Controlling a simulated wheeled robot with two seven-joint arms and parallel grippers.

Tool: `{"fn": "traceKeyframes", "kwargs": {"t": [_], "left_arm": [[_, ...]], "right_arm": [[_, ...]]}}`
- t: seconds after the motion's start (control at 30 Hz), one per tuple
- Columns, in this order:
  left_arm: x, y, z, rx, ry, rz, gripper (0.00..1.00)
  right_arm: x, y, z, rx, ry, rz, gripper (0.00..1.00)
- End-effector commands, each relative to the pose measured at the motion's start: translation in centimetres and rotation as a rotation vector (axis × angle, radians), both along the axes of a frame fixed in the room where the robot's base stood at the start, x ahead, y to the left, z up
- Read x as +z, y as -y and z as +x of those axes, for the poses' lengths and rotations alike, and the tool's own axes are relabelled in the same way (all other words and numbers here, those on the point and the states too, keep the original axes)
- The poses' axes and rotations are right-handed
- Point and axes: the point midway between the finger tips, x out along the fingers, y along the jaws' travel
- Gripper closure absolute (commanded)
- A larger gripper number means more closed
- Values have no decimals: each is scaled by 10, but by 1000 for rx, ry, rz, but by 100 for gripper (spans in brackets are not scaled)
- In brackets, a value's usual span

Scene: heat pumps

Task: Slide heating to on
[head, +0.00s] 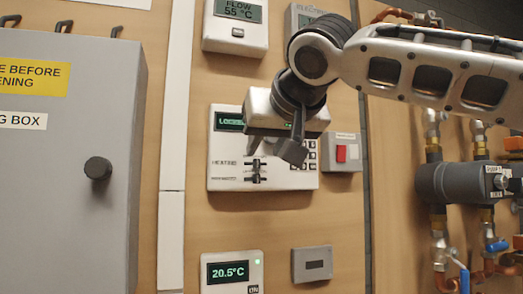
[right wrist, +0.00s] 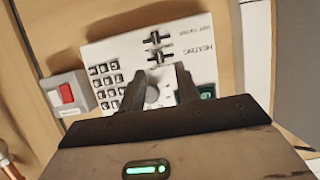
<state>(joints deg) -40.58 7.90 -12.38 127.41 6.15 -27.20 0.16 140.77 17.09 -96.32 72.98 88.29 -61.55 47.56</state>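The white control panel (head: 230,150) is on the wooden wall, with a display reading "LOCKED" in part. Its upper slider, beside the "HEATING" label, is the heating slider (head: 256,164); it also shows in the right wrist view (right wrist: 160,57). A second slider (head: 256,179) sits just below it and shows upside down in the right wrist view (right wrist: 154,38). The fingertips appear close to the heating slider; contact cannot be told. My left gripper is out of view.
A box with a red switch (head: 341,153) is right of the panel. A thermostat (head: 231,271) is below, and a flow display (head: 235,25) above. A grey cabinet (head: 65,190) stands left. Pipes and a pump (head: 460,182) are right.

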Motion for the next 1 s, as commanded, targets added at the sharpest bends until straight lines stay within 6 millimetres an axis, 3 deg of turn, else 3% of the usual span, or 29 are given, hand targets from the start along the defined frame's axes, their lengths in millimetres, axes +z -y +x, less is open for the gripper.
{"fn": "traceKeyframes", "kwargs": {"t": [0.23, 0.6, 0.7, 0.73, 1.0], "left_arm": [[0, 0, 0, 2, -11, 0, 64], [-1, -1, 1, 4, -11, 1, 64], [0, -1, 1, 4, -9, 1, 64], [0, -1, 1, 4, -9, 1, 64], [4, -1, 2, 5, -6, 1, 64]], "right_arm": [[-11, -9, 26, 0, -1, 0, 67], [-14, -10, 31, 0, 0, 0, 67], [-14, -10, 30, 0, 0, 0, 95], [-14, -10, 30, 0, 0, 0, 100], [-15, -12, 30, 10, -6, -5, 100]]}}
